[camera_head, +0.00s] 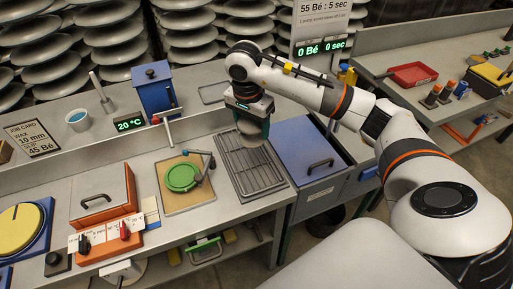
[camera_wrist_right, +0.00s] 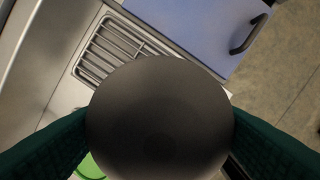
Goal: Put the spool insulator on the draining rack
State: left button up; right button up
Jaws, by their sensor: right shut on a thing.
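A dark grey, round spool insulator (camera_wrist_right: 158,115) fills the middle of the right wrist view, between the green pads of my right gripper (camera_head: 249,122). The gripper is shut on it and points down. In the head view the insulator (camera_head: 252,140) shows only partly, below the fingers, over the far part of the draining rack (camera_head: 262,180). The metal wire rack is at the table's right end, and its bars also show in the right wrist view (camera_wrist_right: 103,52). I cannot tell if the insulator touches the rack. My left gripper is not in view.
A blue-lidded bin (camera_head: 318,160) with a black handle stands right of the rack. A tan board (camera_head: 172,197) with a green disc (camera_head: 181,177) lies left of it. A blue box (camera_head: 153,88) stands behind. The rack's near part is bare.

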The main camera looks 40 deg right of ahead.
aim_at(250, 139)
jog(key=f, duration=0.3)
jog(key=f+p, duration=0.1)
jog(key=f, duration=0.1)
jog(key=shift+w+a+f, duration=0.2)
jog(key=shift+w+f, duration=0.05)
notch_tip(250, 139, down, 4)
jog(key=shift+s+f+p, duration=0.1)
jog(key=shift+p, duration=0.25)
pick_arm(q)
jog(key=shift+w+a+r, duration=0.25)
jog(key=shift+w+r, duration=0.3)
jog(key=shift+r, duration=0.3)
pick_arm(e)
jog(key=shift+d, duration=0.1)
jog(key=shift+f, duration=0.2)
jog(key=o, duration=1.4)
jog(key=shift+c, duration=0.2)
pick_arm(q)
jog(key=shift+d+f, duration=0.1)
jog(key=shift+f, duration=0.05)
